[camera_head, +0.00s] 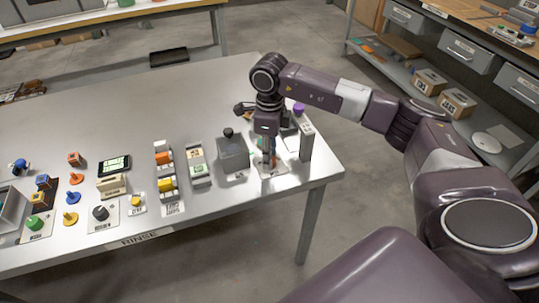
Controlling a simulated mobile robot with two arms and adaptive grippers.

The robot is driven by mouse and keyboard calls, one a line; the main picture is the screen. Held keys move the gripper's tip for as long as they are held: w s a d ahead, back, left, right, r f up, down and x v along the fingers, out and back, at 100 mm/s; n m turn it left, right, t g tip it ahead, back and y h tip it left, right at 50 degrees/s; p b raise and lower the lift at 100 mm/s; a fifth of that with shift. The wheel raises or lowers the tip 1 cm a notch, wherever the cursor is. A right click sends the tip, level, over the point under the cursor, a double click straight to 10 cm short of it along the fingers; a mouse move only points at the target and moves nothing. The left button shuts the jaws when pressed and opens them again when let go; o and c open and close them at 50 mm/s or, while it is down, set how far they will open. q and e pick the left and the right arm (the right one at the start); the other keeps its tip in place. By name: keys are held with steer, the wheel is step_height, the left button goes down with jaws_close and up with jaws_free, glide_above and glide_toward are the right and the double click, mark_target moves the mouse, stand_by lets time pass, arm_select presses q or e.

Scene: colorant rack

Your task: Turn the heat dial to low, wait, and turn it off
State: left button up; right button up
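My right gripper (268,158) points straight down over a small white plate (273,173) near the right end of the metal table. Its fingers hide most of what stands on that plate, so I cannot make out a dial there or tell whether the fingers touch one. A black round knob (100,212) on a white plate stands at the front left of the table. Another black knob (228,132) tops a grey box (233,152) just left of the gripper. No heat label is readable. My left gripper is not in view.
A grey upright panel (306,140) stands close to the right of the gripper, with a purple knob (298,108) behind it. Block holders (165,184), a green-screened timer (114,164) and coloured pegs fill the front left. The table's back (150,100) is clear.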

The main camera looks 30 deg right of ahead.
steer(key=shift+o, duration=1.1)
steer(key=shift+r, duration=0.15)
step_height(320, 180, up, 12)
steer(key=shift+s+f, duration=0.15)
steer(key=shift+f, duration=0.1)
